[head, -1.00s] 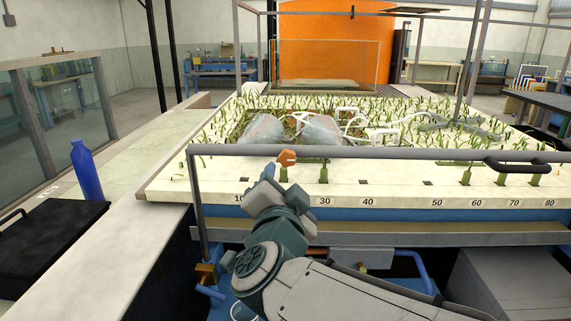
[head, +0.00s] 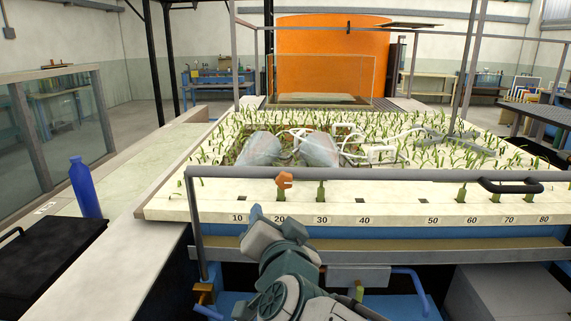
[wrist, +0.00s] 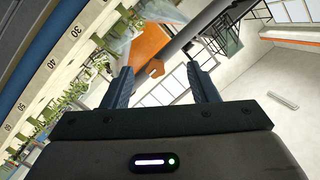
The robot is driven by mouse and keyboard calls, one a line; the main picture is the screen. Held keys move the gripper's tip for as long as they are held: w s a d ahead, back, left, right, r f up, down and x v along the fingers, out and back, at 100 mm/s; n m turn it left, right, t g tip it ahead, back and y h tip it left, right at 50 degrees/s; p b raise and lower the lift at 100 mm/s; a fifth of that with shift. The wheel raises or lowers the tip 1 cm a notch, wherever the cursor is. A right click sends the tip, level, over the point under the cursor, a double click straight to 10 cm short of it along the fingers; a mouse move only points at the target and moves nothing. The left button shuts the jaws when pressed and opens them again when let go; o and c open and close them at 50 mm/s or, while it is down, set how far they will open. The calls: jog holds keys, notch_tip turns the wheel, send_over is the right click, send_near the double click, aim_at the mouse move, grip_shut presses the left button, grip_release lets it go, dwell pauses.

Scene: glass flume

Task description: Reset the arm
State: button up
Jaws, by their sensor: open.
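My gripper (head: 258,216) is in front of the flume's front edge, below the numbered strip and near the 10 and 20 marks. In the wrist view my gripper (wrist: 160,78) has its two dark fingers spread, with nothing held between them. A small orange piece (head: 285,180) is at the front rail, above the 20 mark, apart from my gripper. It also shows in the wrist view (wrist: 154,69), lined up between the fingers but beyond them. My arm reaches in from the bottom of the head view.
The grey front rail (head: 380,174) crosses above the pale numbered strip. Behind it lie green plants, clear bags (head: 320,149) and white tubing (head: 380,153). A blue bottle (head: 85,188) and a black case (head: 45,255) stand at left. A blue pipe (head: 410,274) runs below the bed.

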jog(key=s+d+f+n+g+h+p, duration=0.1)
jog(key=s+d+f+n+g+p, duration=0.1)
jog(key=s+d+f+g, duration=0.4)
jog(key=s+d+f+n+g+h+p, duration=0.1)
jog(key=s+d+f+n+g, duration=0.2)
jog(key=s+d+f+g, duration=0.3)
jog(key=d+f+g, duration=0.1)
jog(key=d, duration=0.4)
jog(key=shift+d+f+g+h+p, duration=0.2)
jog(key=shift+f+g+h+p, duration=0.1)
jog(key=shift+h+p, duration=0.1)
